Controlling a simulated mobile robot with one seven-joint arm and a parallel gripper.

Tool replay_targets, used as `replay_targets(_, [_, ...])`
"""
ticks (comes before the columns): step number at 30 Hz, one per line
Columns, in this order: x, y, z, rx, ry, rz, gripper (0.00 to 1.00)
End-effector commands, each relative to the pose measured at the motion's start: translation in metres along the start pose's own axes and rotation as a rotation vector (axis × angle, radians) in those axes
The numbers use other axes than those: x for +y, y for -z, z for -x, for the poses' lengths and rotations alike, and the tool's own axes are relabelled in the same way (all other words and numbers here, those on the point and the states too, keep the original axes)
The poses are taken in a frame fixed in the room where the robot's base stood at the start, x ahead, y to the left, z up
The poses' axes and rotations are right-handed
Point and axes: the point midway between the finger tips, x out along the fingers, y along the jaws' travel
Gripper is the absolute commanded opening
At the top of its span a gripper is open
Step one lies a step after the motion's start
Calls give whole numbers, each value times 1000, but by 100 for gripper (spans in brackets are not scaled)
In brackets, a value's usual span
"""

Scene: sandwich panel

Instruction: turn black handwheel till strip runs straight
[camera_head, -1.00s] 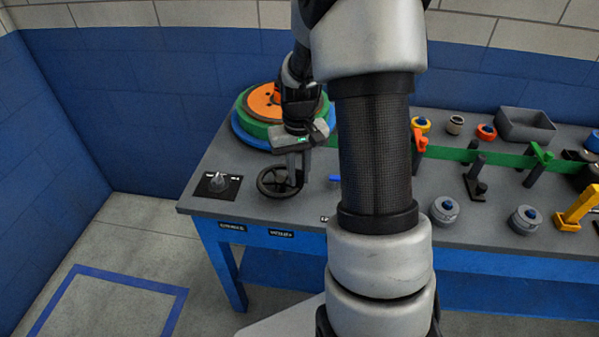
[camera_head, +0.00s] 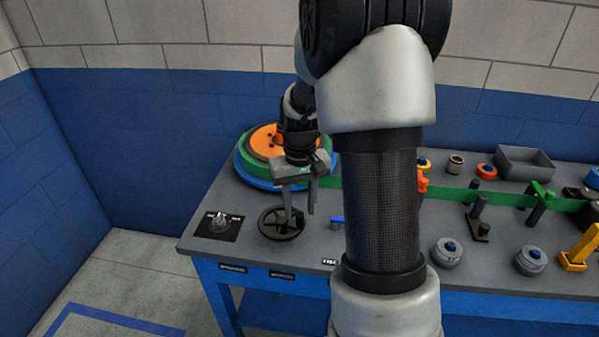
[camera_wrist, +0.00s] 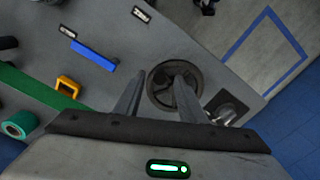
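The black handwheel (camera_head: 281,223) lies flat near the table's left front; it also shows in the wrist view (camera_wrist: 155,97). My gripper (camera_head: 300,214) is above it with its two fingers spread and nothing between them. In the wrist view my gripper (camera_wrist: 153,92) has one finger overlapping the wheel and the other beside its rim; I cannot tell whether either touches. The green strip (camera_head: 455,194) runs from the green coil (camera_head: 244,160) rightward past several posts. My arm hides part of the strip, so I cannot tell whether it runs straight.
A knob on a dark plate (camera_head: 219,225) stands left of the wheel. A small blue bar (camera_wrist: 94,55) lies on the table to the wheel's other side. Grey rollers (camera_head: 448,252), a yellow bracket (camera_head: 580,250) and a grey bin (camera_head: 525,162) are farther right. Walls stand left and behind.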

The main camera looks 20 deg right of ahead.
Motion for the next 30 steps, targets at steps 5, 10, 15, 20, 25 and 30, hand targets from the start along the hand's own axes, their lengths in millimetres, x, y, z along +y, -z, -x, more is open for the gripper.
replay_targets(5, [0, 1, 49, 6, -1, 0, 36])
replay_targets(10, [0, 1, 90, 5, 0, 0, 36])
replay_targets(15, [0, 1, 121, 3, 0, 1, 36])
replay_targets(20, [-1, 0, 137, 0, 1, 1, 36])
replay_targets(25, [-1, 0, 142, 0, 1, 1, 36])
replay_targets(30, [-1, 0, 141, 0, 1, 1, 36])
